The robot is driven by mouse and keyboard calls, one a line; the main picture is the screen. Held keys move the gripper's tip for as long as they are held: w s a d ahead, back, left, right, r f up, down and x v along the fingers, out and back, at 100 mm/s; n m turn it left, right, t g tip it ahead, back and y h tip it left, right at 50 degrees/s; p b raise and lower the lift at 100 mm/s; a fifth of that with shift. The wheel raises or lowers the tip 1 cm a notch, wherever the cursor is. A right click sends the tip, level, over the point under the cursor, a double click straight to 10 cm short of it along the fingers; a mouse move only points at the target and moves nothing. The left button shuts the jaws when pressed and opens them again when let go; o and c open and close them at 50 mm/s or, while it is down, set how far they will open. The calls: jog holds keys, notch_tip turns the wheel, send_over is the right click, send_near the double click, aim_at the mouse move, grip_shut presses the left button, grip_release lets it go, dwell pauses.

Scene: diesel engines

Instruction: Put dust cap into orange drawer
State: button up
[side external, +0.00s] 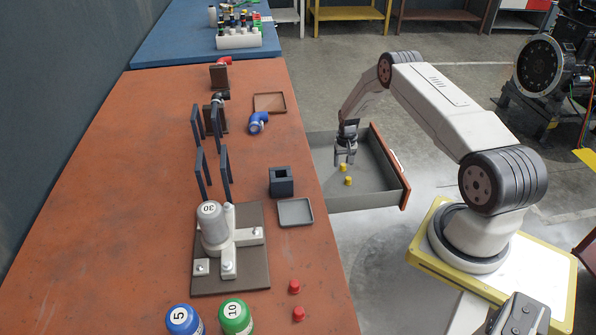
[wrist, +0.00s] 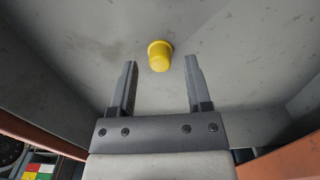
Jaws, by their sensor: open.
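The orange-fronted drawer (side external: 403,190) is pulled out from the bench's right side, with a grey interior. Two yellow dust caps show over its floor in the side view: one (side external: 343,167) just below my gripper, the other (side external: 348,181) nearer the camera. My gripper (side external: 345,160) points down over the drawer, with its fingers apart and nothing held between them. In the wrist view, one yellow cap (wrist: 160,56) shows between and beyond the fingertips (wrist: 161,64). I cannot tell whether it touches the drawer floor. Two red dust caps (side external: 294,286) (side external: 299,314) stand on the bench.
The orange bench (side external: 120,210) carries a grey bottle on a fixture plate (side external: 245,278), dark upright plates (side external: 216,130), a small black block (side external: 281,182), trays (side external: 295,213) and a blue elbow fitting (side external: 257,123). Drawer walls surround my gripper. The bench's left part is clear.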

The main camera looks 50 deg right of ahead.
aim_at(342, 165)
notch_tip(342, 165, up, 12)
jog(key=shift+f, duration=0.2)
dwell(0.5)
dwell(0.4)
jog(key=shift+a, duration=0.1)
jog(key=a+r+n+t, duration=0.1)
jog(key=a+r+n, duration=0.1)
jog(key=a+r, duration=0.6)
jog(key=a+r+n, duration=0.3)
jog(key=a+r, duration=0.2)
jog(key=a, duration=0.7)
jog(key=s+a+r+n+t, duration=0.1)
jog(key=s+a+r+n, duration=0.3)
jog(key=s+a, duration=0.9)
jog(key=shift+s+a+r+t, duration=0.2)
jog(key=shift+s+a+t, duration=0.15)
jog(key=shift+a, duration=0.5)
